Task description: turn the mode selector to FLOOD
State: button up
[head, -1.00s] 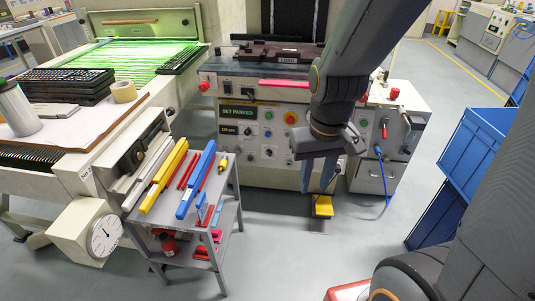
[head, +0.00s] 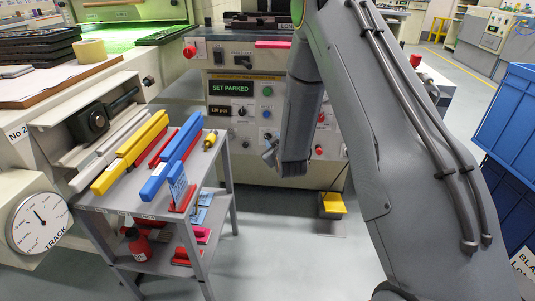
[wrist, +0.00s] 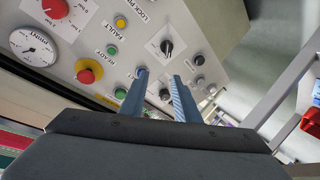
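My gripper (wrist: 158,92) is open and empty in the wrist view, its two blue-grey fingers pointing at the machine's control panel (wrist: 205,30). A black pointer knob (wrist: 167,46) on a white plate sits beyond the fingertips, apart from them. It looks like the mode selector, but its labels are too small to read. A black knob on a white plate also shows in the head view (head: 241,112); I cannot tell if it is the same one. In the head view my arm covers part of the panel, and my gripper (head: 271,155) is partly hidden.
A red-on-yellow stop button (wrist: 88,71), gauge (wrist: 33,47) and red knob (wrist: 55,8) share the panel. A grey tool cart (head: 226,200) stands left in the head view, with blue crates (head: 505,110) at right. A yellow pedal (head: 333,203) is below the panel.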

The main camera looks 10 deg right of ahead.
aim_at(267, 138)
jog(key=w+f+n+t+b, duration=0.1)
jog(key=w+f+t+b, duration=0.2)
jog(key=f+b, duration=0.35)
jog(key=shift+w+f+b, duration=0.15)
jog(key=shift+w, duration=1.2)
jog(key=shift+w+f+b, duration=0.1)
jog(key=shift+w+f, duration=0.1)
jog(key=shift+w, duration=1.1)
jog(key=shift+w+f+b, duration=0.15)
jog(key=shift+w, duration=1.2)
grip_shut()
